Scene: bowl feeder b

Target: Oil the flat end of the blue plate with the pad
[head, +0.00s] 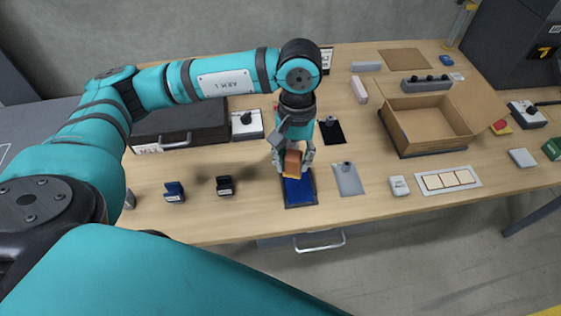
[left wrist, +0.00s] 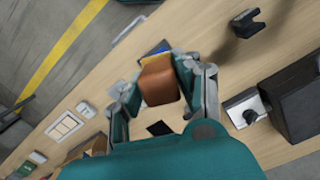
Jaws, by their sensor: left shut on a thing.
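The blue plate (head: 300,193) lies flat on the table near its front edge, with a dark border around it. My left gripper (head: 292,168) is above the far end of the plate, fingers down, shut on the pad (head: 292,161). The pad is a brown block with a yellowish underside; in the left wrist view it also shows (left wrist: 159,82) between the two fingers. A sliver of the blue plate (left wrist: 161,47) shows past it. The pad and gripper hide the plate's far end, and I cannot tell whether the pad touches it. My right gripper is out of view.
A grey plate (head: 348,180) lies right of the blue plate and a black plate (head: 333,132) behind it. An open cardboard box (head: 425,144) stands right. A black case (head: 180,125) is back left.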

